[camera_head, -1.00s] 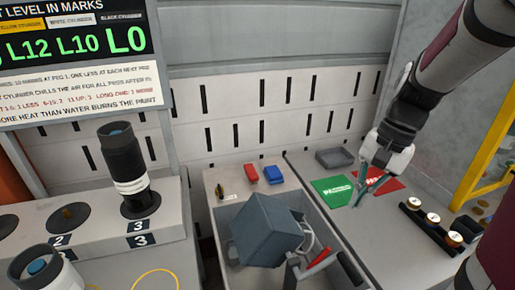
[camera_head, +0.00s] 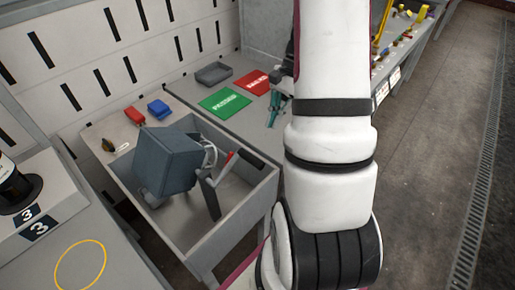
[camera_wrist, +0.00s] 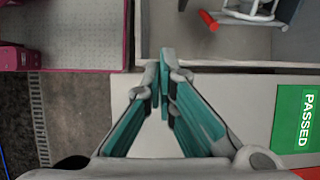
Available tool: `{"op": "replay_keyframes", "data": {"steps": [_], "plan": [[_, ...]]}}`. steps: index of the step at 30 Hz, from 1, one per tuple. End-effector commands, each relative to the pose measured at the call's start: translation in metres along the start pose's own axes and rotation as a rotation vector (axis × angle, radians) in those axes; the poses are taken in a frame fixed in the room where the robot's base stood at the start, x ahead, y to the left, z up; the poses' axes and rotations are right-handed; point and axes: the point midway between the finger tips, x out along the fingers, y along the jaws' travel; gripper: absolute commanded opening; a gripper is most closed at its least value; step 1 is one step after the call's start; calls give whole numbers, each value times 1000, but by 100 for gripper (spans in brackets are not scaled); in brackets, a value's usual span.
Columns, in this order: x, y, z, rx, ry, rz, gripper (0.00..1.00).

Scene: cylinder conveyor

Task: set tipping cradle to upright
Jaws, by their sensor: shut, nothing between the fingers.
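The tipping cradle (camera_head: 168,160) is a blue-grey box that sits tilted inside a grey open-topped basin (camera_head: 262,190). A lever arm with a red part and a black handle (camera_head: 251,158) stands at its right side. In the wrist view the red lever part (camera_wrist: 209,20) and a white frame (camera_wrist: 250,12) show at the top. My gripper (camera_head: 272,110) has teal fingers and is right of the basin, over the bench, apart from the cradle and lever. In the wrist view its fingers (camera_wrist: 159,80) are together and hold nothing. My arm hides part of the gripper in the head view.
A green PASSED mat (camera_head: 224,102) and a red mat (camera_head: 252,82) lie on the bench behind the basin, with a grey tray (camera_head: 213,74). Red (camera_head: 135,115) and blue (camera_head: 159,108) blocks sit at the basin's back edge. Open floor (camera_head: 430,170) lies to the right.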

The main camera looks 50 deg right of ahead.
Motion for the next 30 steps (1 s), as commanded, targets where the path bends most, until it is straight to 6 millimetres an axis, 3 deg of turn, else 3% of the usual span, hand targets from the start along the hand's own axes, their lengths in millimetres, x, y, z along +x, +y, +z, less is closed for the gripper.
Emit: {"op": "replay_keyframes", "data": {"steps": [8,22,24,30], "plan": [[16,0,1,0,-2,1,0],[105,0,1,0,-3,3,0],[95,0,15,-6,1,0,0],[88,1,34,-3,1,0,0]]}}
